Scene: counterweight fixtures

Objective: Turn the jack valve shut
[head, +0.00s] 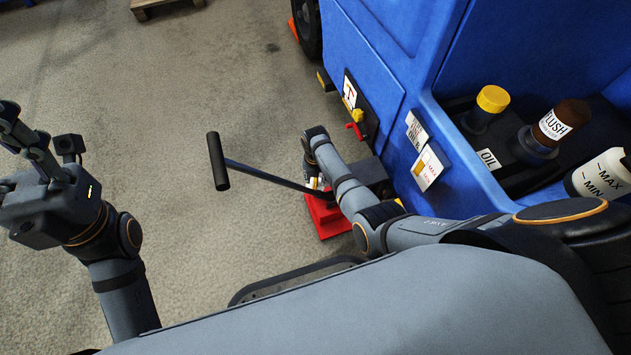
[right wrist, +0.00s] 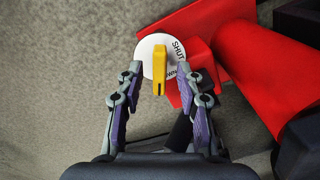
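The jack valve is a yellow lever (right wrist: 159,72) on a white round plate (right wrist: 147,48) in the right wrist view. The lever lies along the picture's vertical. The word SHUT is printed at the plate's upper right, and a second word is partly hidden. My right gripper (right wrist: 160,78) is open, with one finger on each side of the lever and gaps between. In the head view the red jack (head: 329,216) is on the floor, and my right gripper (head: 317,183) reaches down at it, mostly hidden by the arm. My left gripper (head: 20,135) is raised at the left, away from the jack.
The jack's long handle with a black grip (head: 217,161) sticks out leftward over the floor. A blue machine (head: 360,75) stands at the right, with a red valve handle (head: 355,131) on its side and bottles in a recess. The floor at the left is clear.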

